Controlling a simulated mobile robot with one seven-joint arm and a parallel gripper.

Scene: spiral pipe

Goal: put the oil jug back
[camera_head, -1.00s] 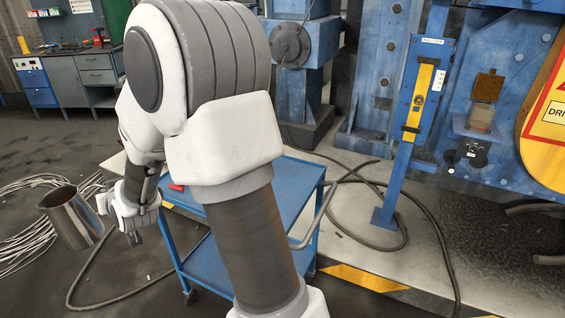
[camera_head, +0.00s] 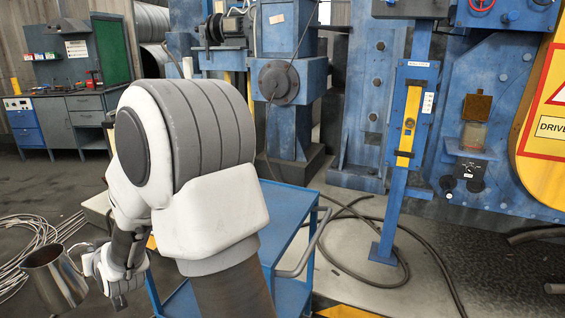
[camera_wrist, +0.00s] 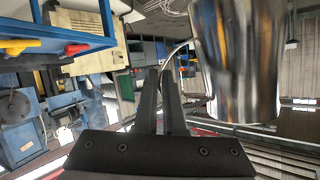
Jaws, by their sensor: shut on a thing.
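The oil jug is a shiny metal pitcher (camera_head: 55,280) at the lower left of the head view, tilted, its open mouth facing up. In the wrist view the jug (camera_wrist: 238,60) fills the upper right, with its thin curved handle running to my fingers. My gripper (camera_wrist: 161,78) is shut on that handle, and the jug hangs beside the fingers. In the head view my gripper is small, just right of the jug, and the exact grip is too small to see there.
A blue trolley (camera_head: 294,207) stands behind my arm, partly hidden by it. A grey workbench (camera_head: 88,103) is at the back left. Coiled cables (camera_head: 28,236) lie on the floor at left.

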